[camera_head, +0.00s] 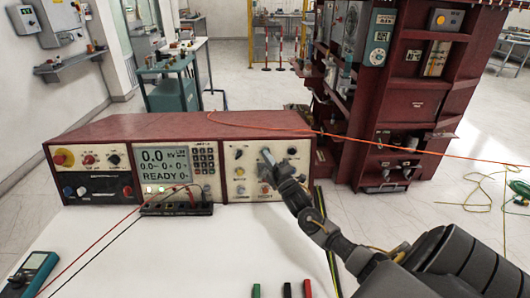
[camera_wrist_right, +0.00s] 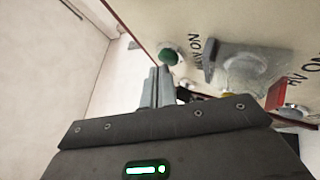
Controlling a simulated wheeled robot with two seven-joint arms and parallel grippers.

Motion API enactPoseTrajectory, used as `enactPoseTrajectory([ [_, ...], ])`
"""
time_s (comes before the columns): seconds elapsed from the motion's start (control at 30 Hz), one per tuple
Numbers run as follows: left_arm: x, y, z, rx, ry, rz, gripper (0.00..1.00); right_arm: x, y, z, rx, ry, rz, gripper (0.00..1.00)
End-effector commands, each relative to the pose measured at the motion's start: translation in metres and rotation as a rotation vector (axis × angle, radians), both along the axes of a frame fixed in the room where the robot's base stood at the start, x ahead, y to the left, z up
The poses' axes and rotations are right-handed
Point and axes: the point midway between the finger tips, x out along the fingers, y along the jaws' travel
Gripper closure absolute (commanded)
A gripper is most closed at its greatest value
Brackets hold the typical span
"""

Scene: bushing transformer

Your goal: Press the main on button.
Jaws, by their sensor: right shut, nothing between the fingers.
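The control console (camera_head: 90,140) has a red housing and a cream right-hand panel (camera_head: 225,172) with several knobs and buttons. In the right wrist view a round green button (camera_wrist_right: 168,56) in a pale ring sits on this panel, beside lettering that ends in "N ON". My right gripper (camera_head: 268,157) is in front of the upper middle of the panel. Its fingers (camera_wrist_right: 160,72) are shut and empty, with tips close to the green button. I cannot tell whether they touch it. In the head view I cannot make out the green button. My left gripper is not in view.
A grey switch lever (camera_wrist_right: 228,60) and a red part (camera_wrist_right: 276,95) near "HV ON" lettering are close to my right fingers. The console display (camera_head: 163,163) reads READY. A tall red transformer frame (camera_head: 425,105) stands behind.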

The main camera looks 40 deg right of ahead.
Motion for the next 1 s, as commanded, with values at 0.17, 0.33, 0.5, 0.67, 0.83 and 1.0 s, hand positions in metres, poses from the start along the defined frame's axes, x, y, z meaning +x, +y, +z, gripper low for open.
enactPoseTrajectory([
  [0.17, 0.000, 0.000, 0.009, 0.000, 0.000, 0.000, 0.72, -0.007, 0.005, 0.004, 0.000, 0.000, 0.000, 1.00],
  [0.33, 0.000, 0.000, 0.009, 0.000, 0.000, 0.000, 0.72, -0.008, 0.006, 0.002, 0.000, -0.001, 0.000, 1.00],
  [0.5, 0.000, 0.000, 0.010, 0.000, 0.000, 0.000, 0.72, -0.008, 0.007, 0.003, 0.001, 0.000, 0.000, 1.00],
  [0.67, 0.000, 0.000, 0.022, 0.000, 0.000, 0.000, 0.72, -0.017, 0.014, 0.008, 0.003, 0.002, 0.002, 1.00],
  [0.83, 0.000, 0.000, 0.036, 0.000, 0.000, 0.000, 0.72, -0.030, 0.024, 0.013, 0.002, 0.001, 0.001, 1.00],
  [1.0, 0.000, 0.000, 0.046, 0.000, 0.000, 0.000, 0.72, -0.042, 0.033, 0.015, 0.002, 0.000, 0.003, 1.00],
])
